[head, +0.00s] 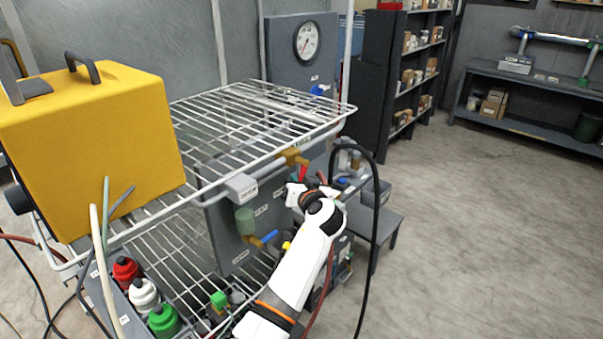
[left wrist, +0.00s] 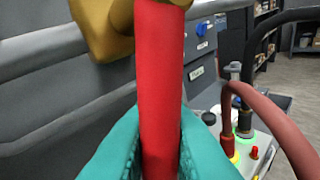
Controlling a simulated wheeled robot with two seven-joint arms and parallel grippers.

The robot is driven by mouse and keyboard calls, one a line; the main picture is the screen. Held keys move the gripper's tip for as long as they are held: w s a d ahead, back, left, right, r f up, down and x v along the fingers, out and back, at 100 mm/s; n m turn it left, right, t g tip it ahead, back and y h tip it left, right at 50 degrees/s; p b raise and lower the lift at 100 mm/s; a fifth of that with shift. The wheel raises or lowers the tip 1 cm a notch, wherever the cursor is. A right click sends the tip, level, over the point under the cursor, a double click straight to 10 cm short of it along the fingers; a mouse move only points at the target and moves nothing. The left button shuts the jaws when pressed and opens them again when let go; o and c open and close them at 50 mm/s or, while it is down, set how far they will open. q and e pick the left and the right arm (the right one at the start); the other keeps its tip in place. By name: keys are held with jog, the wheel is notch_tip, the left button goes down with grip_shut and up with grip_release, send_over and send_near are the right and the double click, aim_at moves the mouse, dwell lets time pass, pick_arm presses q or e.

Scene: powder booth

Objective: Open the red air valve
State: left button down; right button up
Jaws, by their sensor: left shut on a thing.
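The red air valve has a long red lever handle (left wrist: 160,75), which stands upright in the middle of the left wrist view. Its brass-coloured body (left wrist: 103,28) shows at the upper left there. In the head view the brass body (head: 293,157) sits at the front edge of the wire rack, with a little of the red handle (head: 303,172) showing below it. My left gripper (head: 304,187) is at that handle. In the left wrist view its teal finger pads (left wrist: 160,150) are closed on both sides of the lower handle. My right gripper is not seen.
A wire rack (head: 250,105) carries a yellow case (head: 90,140) at the left. A blue-handled valve (head: 268,237) and a black hose (head: 377,220) are close to my arm. A red hose (left wrist: 270,125) curves at the right in the left wrist view. Open floor lies to the right.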

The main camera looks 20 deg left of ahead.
pick_arm(q)
jog(key=m+p, duration=0.1)
jog(key=s+m+g+p, duration=0.1)
jog(key=p, duration=0.1)
jog(key=shift+s+a+r+g, duration=0.15)
jog(key=shift+a+r+g, duration=0.15)
dwell(0.4)
jog(key=c, duration=1.4)
grip_release()
jog(key=shift+f, duration=0.1)
jog(key=shift+c, duration=0.2)
